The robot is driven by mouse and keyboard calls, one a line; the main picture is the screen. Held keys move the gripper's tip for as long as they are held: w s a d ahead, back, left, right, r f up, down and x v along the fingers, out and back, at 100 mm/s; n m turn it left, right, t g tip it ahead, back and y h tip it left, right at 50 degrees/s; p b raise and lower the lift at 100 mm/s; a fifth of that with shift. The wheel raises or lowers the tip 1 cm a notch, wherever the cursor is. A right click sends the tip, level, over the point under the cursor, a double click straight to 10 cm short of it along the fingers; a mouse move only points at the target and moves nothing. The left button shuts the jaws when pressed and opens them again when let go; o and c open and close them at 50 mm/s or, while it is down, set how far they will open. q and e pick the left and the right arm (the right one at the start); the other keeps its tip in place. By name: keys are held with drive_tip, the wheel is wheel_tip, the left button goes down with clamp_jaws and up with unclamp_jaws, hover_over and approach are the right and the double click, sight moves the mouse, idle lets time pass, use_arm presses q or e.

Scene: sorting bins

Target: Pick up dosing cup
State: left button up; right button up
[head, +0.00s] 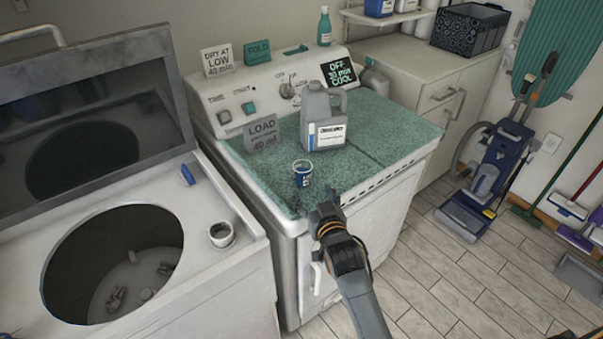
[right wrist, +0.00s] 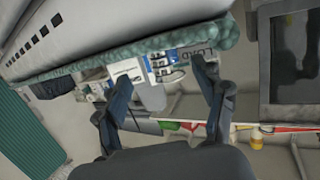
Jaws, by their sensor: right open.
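The dosing cup (head: 302,174), small and clear-rimmed with blue and white marks, stands upright on the teal mat on the dryer top, near its front left. My right gripper (head: 317,203) is open at the dryer's front edge, just in front of and slightly right of the cup, apart from it. In the right wrist view the open fingers (right wrist: 163,78) frame a blue-and-white marked thing (right wrist: 163,64) that looks like the cup, with pale shapes behind it. A grey detergent jug (head: 325,118) stands behind the cup in the head view. My left gripper is not in view.
A grey "LOAD" sign (head: 262,134) stands behind and left of the cup. The open washer (head: 180,290) is on the left, with another small cup (head: 222,235) on its top. The teal mat (head: 385,125) is clear to the right of the jug.

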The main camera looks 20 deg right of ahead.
sight(305, 180)
drive_tip(key=shift+w+f, duration=0.15)
drive_tip(key=shift+w, duration=0.9)
drive_tip(key=shift+w+p, duration=0.25)
drive_tip(key=shift+p, duration=0.05)
drive_tip(key=w+p, duration=0.1)
drive_tip(key=w, duration=0.2)
drive_tip(key=shift+w+a, duration=0.15)
drive_tip(key=shift+w, duration=0.05)
drive_tip(key=shift+w+f, duration=0.2)
drive_tip(key=shift+w, duration=0.4)
drive_tip(key=c, duration=1.3)
drive_tip(key=shift+r, duration=0.1)
